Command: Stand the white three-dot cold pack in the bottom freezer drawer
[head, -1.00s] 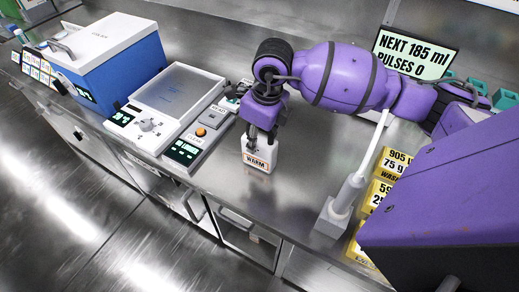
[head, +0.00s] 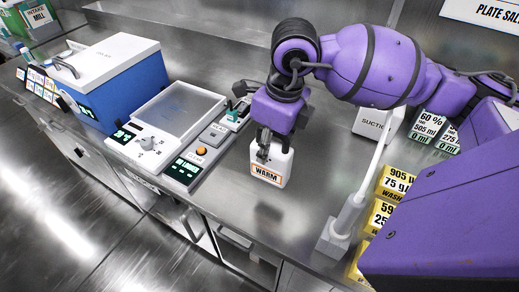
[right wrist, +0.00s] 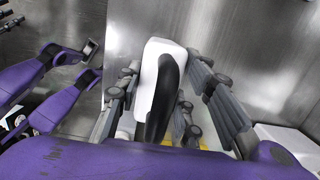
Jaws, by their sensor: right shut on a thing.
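My right gripper (head: 264,150) is shut on a white block-shaped pack (head: 281,160). The pack is upright and has an orange-edged label reading WARM near its lower front. No three dots can be made out on it. It is over the steel counter, right of the control panel; whether its base touches the counter is unclear. In the right wrist view, the white pack (right wrist: 152,55) with a black band lies between the fingers of the right gripper (right wrist: 170,95). My left gripper is not seen.
A device with a control panel (head: 186,171) and a blue box with a white lid (head: 120,85) stand to the left on the counter. A white pole on a grey base (head: 335,238) and yellow labelled boxes (head: 385,195) stand to the right. Cabinet fronts lie below the counter edge.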

